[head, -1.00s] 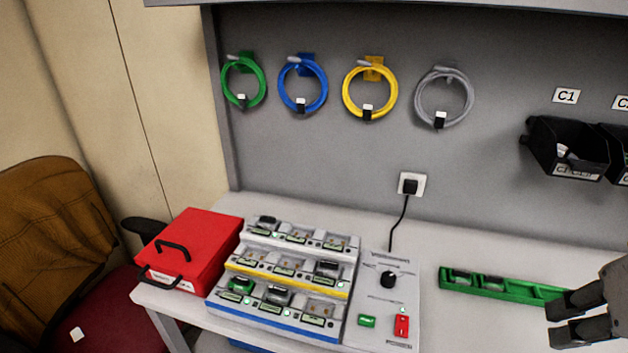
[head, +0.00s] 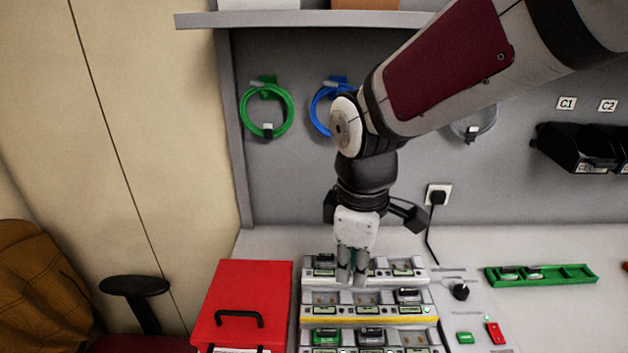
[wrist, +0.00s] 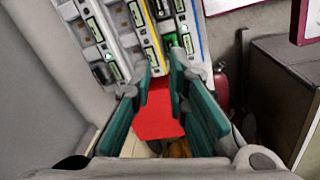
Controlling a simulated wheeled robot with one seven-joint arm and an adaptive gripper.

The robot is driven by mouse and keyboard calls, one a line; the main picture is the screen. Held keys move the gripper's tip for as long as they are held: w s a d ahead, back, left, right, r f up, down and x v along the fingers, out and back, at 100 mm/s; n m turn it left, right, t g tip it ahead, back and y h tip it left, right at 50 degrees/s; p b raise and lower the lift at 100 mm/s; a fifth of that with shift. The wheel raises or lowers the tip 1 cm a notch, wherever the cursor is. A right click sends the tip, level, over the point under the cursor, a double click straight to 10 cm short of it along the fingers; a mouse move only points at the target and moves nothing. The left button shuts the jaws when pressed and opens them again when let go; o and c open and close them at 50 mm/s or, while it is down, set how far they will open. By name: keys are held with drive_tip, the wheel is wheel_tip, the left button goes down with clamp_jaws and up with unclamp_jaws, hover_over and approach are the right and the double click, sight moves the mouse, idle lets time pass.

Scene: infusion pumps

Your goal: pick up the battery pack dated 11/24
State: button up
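The tiered charging rack (head: 440,325) holds several battery packs. A dark pack (head: 325,260) sits at the left of the back row and another dark pack (head: 408,294) at the right of the middle row. A green pack (head: 326,337) and a dark pack (head: 371,337) sit in the front row. No 11/24 date is readable on any pack. My gripper (head: 352,278) points down over the back rows and hides part of them. In the wrist view its teal-padded fingers (wrist: 160,75) are apart with nothing between them.
A red case (head: 228,295) with a black handle stands left of the rack. Right of the rack is a panel with a black knob (head: 460,291). Bare table lies around the tray.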

sight(322, 330)
drive_tip(key=a+f+n, duration=0.1)
drive_tip(key=f, duration=0.4)
drive_tip(key=a+f+n, duration=0.1)
drive_tip(key=a+f, duration=0.1)
drive_tip(key=f, duration=0.4)
drive_tip(key=a+f+n+g+p, duration=0.1)
drive_tip(key=f, duration=0.5)
drive_tip(key=shift+w+a+f+n, duration=0.15)
drive_tip(key=shift+w+a+n, duration=0.15)
drive_tip(key=shift+w, duration=0.05)
clamp_jaws()
